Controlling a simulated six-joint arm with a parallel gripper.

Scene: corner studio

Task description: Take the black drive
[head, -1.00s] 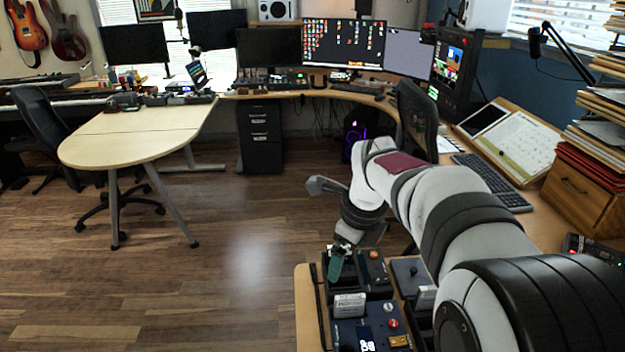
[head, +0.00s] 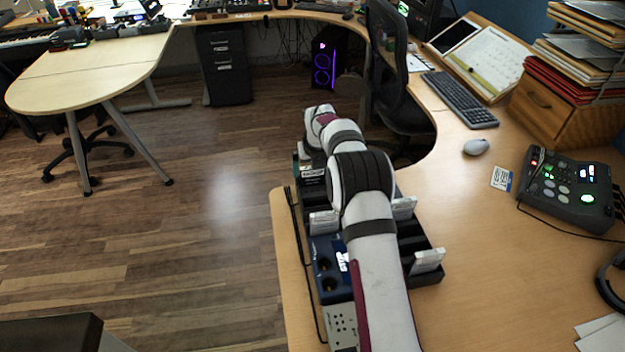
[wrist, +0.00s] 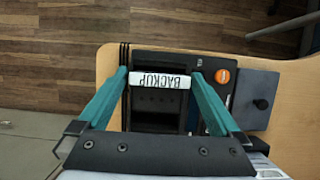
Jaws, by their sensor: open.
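The black drive (wrist: 160,82), with a white label reading BACKUP, stands in a dark holder (wrist: 158,121) near the far left end of the rack. Its label also shows in the head view, where the drive (head: 312,173) is partly hidden by my arm. My gripper (wrist: 158,75) is open, with one teal finger on each side of the label in the wrist view. A gap seems to remain beside the fingertips, but I cannot tell for sure whether they touch the drive. In the head view my wrist hides most of the gripper.
Other pale labelled drives (head: 323,222) (head: 428,261) stand in docks along the rack. A box with an orange knob (wrist: 222,76) and a grey plate (wrist: 256,95) sit right of the drive. A cable runs along the left edge. The desk (head: 460,230) to the right has clear room.

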